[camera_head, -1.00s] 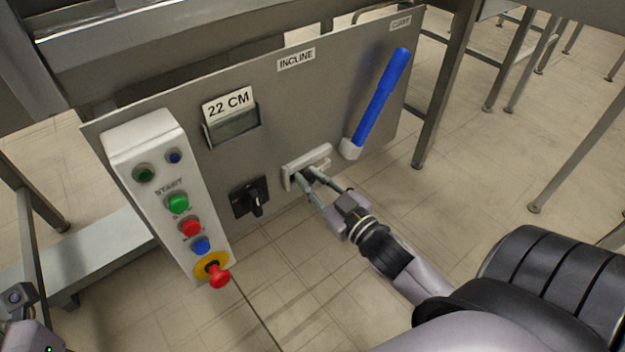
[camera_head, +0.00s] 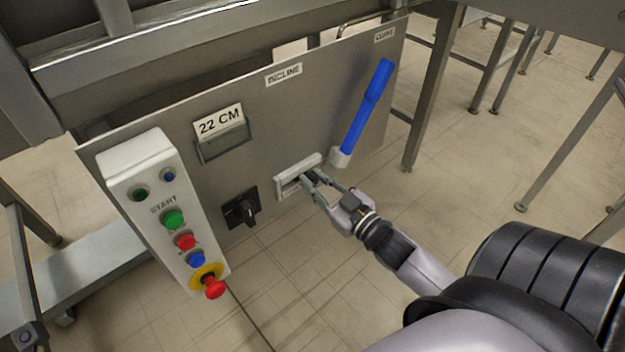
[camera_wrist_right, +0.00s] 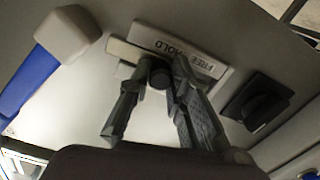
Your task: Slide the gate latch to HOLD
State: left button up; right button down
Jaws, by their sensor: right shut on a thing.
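The gate latch is a pale rectangular housing (camera_head: 288,188) on the grey panel, below the INCLINE label. The wrist view shows the latch plate (camera_wrist_right: 193,45) with FREE and HOLD printed on it, upside down. My right gripper (camera_head: 309,179) is at the right part of the housing. In the wrist view its fingers (camera_wrist_right: 161,70) are shut on a dark round latch knob (camera_wrist_right: 159,77), which sits towards the HOLD end of the plate. The fingers partly hide the slot. My left gripper's fingers are not in view.
A black rotary switch (camera_head: 241,209) is left of the latch. A blue lever (camera_head: 366,110) rises close on its right. A white button box (camera_head: 150,180) with a red emergency stop (camera_head: 215,288) stands further left. Open floor (camera_head: 330,285) lies below the panel.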

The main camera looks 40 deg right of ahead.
jog(key=c, duration=1.4)
grip_release()
jog(key=shift+d, duration=0.2)
jog(key=shift+c, duration=0.2)
jog(key=shift+s, duration=0.1)
jog(key=s, duration=1.1)
jog(key=shift+s+d, duration=0.4)
jog(key=shift+d, duration=0.05)
